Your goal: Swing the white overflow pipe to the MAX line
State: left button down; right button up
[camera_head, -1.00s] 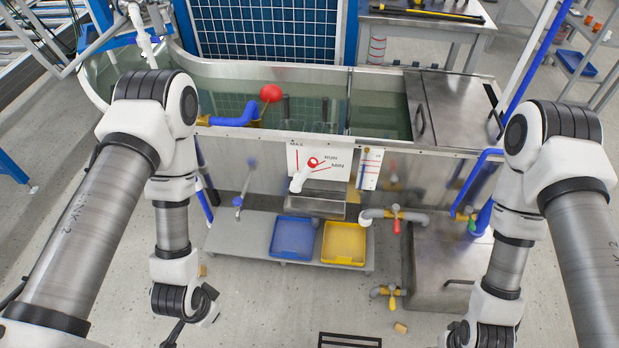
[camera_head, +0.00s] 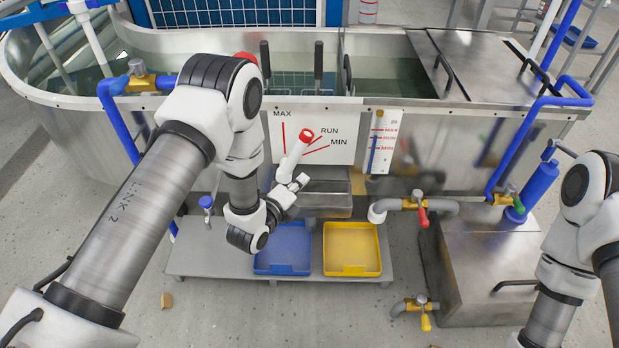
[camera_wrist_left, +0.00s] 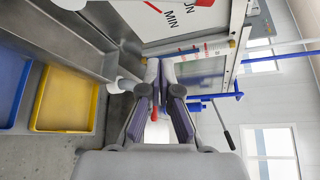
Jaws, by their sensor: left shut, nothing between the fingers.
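The white overflow pipe (camera_head: 291,161) is in front of the white plate (camera_head: 340,128) on the tank's front wall. It leans up and right, its red-ringed top near the left end of the RUN line. The red MAX line (camera_head: 284,138) stands clear to the left of that top. My left gripper (camera_head: 302,180) is shut and empty, close to the pipe's lower part on its right; I cannot tell whether it touches. In the left wrist view its fingers (camera_wrist_left: 164,66) are together, with the plate's MIN mark beyond. My right gripper is out of view.
A blue tray (camera_head: 283,271) and a yellow tray (camera_head: 352,272) are on the low shelf below. A level gauge (camera_head: 383,142) is right of the plate. A red-handled valve (camera_head: 421,212) and grey piping are right of the trays.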

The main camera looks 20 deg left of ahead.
aim_at(295, 156)
pick_arm(q)
jog(key=b+x, duration=0.3)
jog(key=x, duration=0.7)
jog(key=a, duration=0.1)
jog(key=a+r, duration=0.1)
jog(key=a+b, duration=0.1)
jog(key=shift+s+a+r, duration=0.2)
jog(key=shift+a+r, duration=0.1)
jog(key=shift+r, duration=0.05)
jog(key=a+n, duration=0.1)
jog(key=a+r+n+t+p, duration=0.1)
jog(key=a, duration=0.1)
jog(key=s+a+r+n+h+p, duration=0.1)
jog(key=shift+s+a+t, duration=0.15)
jog(key=shift+a+t, duration=0.15)
jog(key=shift+t, duration=0.1)
